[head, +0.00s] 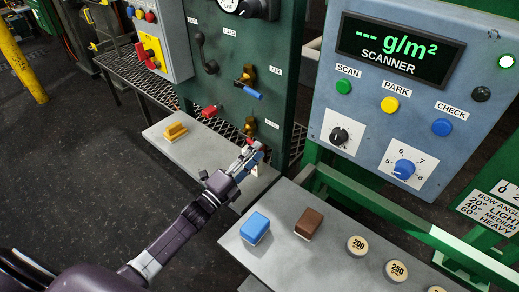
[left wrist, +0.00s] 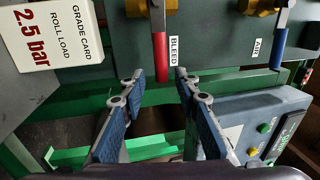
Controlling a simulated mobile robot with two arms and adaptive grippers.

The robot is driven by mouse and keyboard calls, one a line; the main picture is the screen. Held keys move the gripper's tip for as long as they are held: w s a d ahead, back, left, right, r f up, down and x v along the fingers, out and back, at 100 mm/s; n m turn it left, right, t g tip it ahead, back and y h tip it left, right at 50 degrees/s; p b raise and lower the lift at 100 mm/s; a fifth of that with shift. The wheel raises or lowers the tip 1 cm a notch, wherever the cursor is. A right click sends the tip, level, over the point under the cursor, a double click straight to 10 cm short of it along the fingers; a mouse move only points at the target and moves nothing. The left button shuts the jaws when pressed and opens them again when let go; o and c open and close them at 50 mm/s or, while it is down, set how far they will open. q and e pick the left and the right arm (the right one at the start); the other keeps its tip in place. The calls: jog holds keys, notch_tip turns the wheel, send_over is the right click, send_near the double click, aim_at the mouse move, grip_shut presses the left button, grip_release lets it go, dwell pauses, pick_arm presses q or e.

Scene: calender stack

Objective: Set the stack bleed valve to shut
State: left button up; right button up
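The stack bleed valve has a red lever (left wrist: 160,55) beside a label reading BLEED, with a brass body (left wrist: 163,8) at the top of the left wrist view. In the head view its brass body (head: 250,126) is on the green panel, and the lever is largely hidden by my gripper. My left gripper (head: 250,152) is at this valve. In the left wrist view my left gripper (left wrist: 160,84) is open, and the lever's free end shows between its fingertips, with gaps at both sides. My right gripper is not in view.
The AIR valve's blue lever (head: 247,90) is just above the bleed valve. The scanner panel (head: 380,100) stands right. A yellow block (head: 175,131), blue block (head: 255,228) and brown block (head: 308,222) rest on grey shelves below.

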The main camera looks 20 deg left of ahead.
pick_arm(q)
jog(key=v, duration=0.9)
jog(key=shift+s, duration=0.25)
jog(key=shift+a+f, duration=0.15)
